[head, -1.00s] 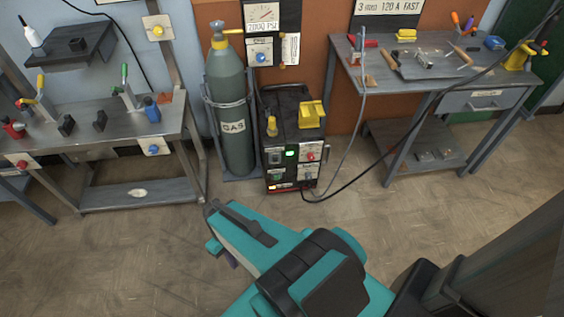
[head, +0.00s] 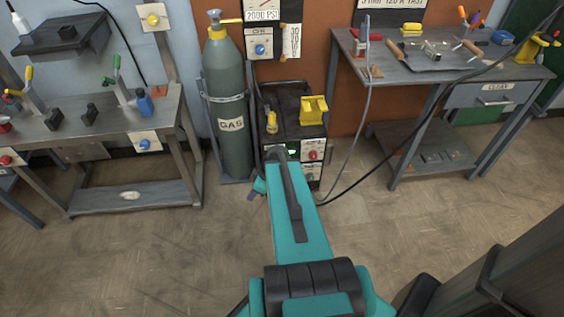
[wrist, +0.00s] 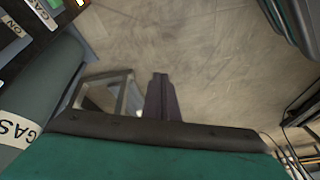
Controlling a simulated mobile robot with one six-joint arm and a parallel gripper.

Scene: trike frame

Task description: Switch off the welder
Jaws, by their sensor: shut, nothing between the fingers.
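The welder (head: 292,105) is a dark box on the floor in the head view, with a yellow block on top. Its front panel shows a lit green light (head: 293,153) and a red knob (head: 313,155). My teal arm covers the panel's lower left part, so any switch there is hidden. A corner of the panel, with an ON label (wrist: 14,27), shows at the top left of the wrist view. My gripper (wrist: 160,80) is shut and empty, pointing over bare floor. In the head view it is mostly hidden near the arm's end, low in front of the welder.
The grey gas cylinder (head: 229,105) stands just left of the welder, and also shows in the wrist view (wrist: 45,85). A cable (head: 352,190) runs right from the welder. Metal tables stand left (head: 165,115) and right (head: 440,75). The floor in front is clear.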

